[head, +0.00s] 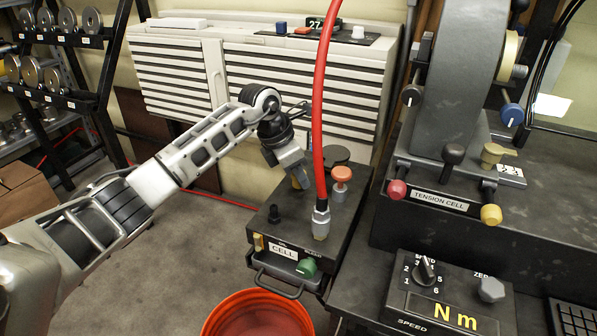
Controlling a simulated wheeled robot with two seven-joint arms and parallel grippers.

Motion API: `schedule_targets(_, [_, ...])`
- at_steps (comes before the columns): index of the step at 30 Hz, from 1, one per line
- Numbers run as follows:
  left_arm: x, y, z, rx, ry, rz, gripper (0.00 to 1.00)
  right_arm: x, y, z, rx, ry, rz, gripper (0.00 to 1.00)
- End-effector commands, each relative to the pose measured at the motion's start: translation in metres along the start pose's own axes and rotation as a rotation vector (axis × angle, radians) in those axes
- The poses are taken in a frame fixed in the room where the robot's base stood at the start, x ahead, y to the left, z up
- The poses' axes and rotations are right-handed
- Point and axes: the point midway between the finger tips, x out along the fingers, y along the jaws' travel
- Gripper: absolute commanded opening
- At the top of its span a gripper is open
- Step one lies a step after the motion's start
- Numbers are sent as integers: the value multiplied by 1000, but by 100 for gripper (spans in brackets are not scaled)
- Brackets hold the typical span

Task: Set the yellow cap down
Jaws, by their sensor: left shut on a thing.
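My left gripper (294,170) reaches in from the left, pointing down over the back of the black box labelled "CELL" (275,228). It is shut on a small yellow piece, the yellow cap (300,181), which shows only in part at the fingertips. I cannot tell whether the cap touches the box top. My right gripper is not in view.
A red hose (319,110) rises from the box just right of my gripper. An orange bucket (258,317) is below. The tension cell (440,201) stands at right.

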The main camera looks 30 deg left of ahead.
Motion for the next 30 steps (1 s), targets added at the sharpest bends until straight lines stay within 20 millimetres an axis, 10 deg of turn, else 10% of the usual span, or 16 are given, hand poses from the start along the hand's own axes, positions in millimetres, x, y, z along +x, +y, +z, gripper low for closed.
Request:
schedule_targets(2, [2,0,-1,0,1,0,0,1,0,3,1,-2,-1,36])
schedule_targets(3, [3,0,-1,0,1,0,31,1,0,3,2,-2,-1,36])
schedule_targets(6, [2,0,-1,0,1,0,50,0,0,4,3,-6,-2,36])
schedule_targets(17, [-6,1,1,0,-2,2,50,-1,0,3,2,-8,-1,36])
schedule_targets(30, [-92,1,0,2,-1,4,50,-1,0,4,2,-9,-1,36])
